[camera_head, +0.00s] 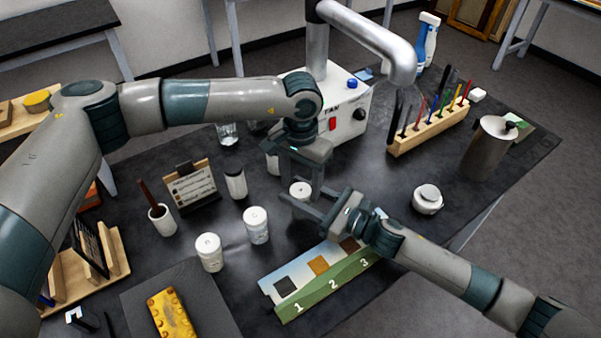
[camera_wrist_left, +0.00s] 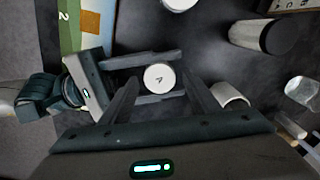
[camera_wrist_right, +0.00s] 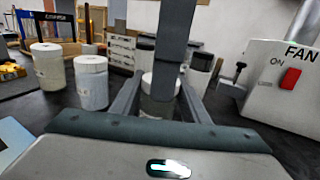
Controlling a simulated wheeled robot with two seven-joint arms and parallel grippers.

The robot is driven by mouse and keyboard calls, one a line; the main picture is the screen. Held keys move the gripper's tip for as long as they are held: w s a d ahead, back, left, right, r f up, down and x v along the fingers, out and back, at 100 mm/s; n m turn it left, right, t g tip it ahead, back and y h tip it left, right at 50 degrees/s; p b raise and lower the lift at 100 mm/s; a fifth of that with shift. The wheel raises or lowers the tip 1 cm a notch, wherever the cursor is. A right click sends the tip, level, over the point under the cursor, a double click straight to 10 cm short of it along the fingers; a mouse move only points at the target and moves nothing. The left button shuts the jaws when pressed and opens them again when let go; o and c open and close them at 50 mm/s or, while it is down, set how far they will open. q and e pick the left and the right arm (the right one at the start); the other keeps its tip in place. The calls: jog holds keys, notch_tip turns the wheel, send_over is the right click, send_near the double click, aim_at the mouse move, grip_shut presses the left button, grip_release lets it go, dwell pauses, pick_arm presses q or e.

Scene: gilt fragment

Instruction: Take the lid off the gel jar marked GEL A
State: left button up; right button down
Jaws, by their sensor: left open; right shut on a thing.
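The gel jar (camera_head: 300,190) has a white lid (camera_wrist_left: 160,77) with an "A" on top in the left wrist view. It stands upright at the middle of the dark table, lid on. My right gripper (camera_wrist_right: 158,108) is shut on the jar's body, with a finger on each side. My left gripper (camera_wrist_left: 163,92) is open and points down over the jar, its fingers apart on either side of the lid. One left finger hides part of the jar in the right wrist view.
Two other white-lidded jars (camera_head: 209,252) (camera_head: 256,225) stand to the left. A numbered sample board (camera_head: 325,283) lies in front. A white FAN box (camera_head: 350,105) with a metal duct (camera_head: 375,40) stands behind. A steel canister (camera_head: 487,150) is at right.

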pick_arm(q)
jog(key=shift+f, duration=0.35)
jog(key=shift+c, duration=0.7)
jog(key=c, duration=1)
jog(key=n, duration=0.3)
jog(key=o, duration=1.2)
jog(key=shift+c, duration=0.2)
